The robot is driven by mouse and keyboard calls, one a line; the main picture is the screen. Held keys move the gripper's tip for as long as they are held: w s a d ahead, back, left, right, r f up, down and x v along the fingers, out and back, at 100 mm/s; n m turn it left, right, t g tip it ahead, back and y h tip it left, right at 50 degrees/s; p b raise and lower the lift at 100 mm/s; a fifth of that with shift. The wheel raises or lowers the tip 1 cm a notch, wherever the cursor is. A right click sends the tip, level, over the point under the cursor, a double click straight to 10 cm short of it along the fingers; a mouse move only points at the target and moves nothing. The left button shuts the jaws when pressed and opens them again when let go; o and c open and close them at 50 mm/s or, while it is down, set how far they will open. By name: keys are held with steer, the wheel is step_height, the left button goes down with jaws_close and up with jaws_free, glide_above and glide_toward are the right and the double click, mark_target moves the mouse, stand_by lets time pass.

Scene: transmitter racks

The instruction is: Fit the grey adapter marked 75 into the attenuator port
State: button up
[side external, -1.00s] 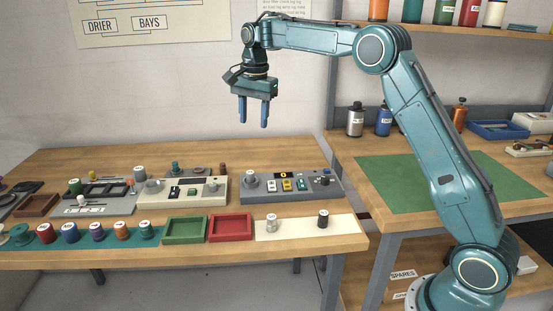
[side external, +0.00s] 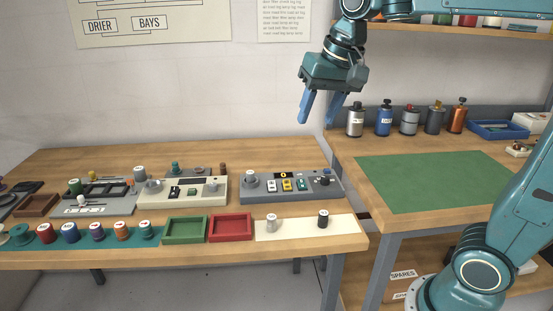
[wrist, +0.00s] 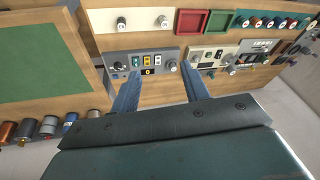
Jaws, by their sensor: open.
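A light grey cylindrical adapter (side external: 271,223) stands upright on the left part of a cream mat (side external: 296,230) at the bench's front; its marking is too small to read. It also shows in the wrist view (wrist: 162,22). A black one (side external: 323,219) stands to its right. The grey console (side external: 290,186) behind the mat has a display, coloured switches, a pale round piece (side external: 250,178) at left and a dark knob at right; I cannot tell which part is the attenuator port. My gripper (side external: 317,121) is open and empty, tilted, high above the console's right side.
Red (side external: 230,239) and green (side external: 185,242) trays lie left of the mat. A teal strip (side external: 103,243) holds several coloured adapters. A cream console (side external: 183,205) stands left of the grey one. A right-hand bench has a clear green mat (side external: 430,182) and several bottles (side external: 384,121) behind.

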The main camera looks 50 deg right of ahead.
steer(key=s+a+f+n+t, duration=0.1)
steer(key=s+f+n, duration=0.2)
steer(key=s, duration=0.5)
steer(key=s+a+f+n, duration=0.1)
steer(key=s+f+n, duration=0.2)
steer(key=s, duration=0.4)
steer(key=shift+s+f+t, duration=0.35)
steer(key=shift+f+t, duration=0.05)
steer(key=shift+f, duration=0.35)
steer(key=shift+o, duration=0.2)
steer(key=shift+w+d, duration=0.1)
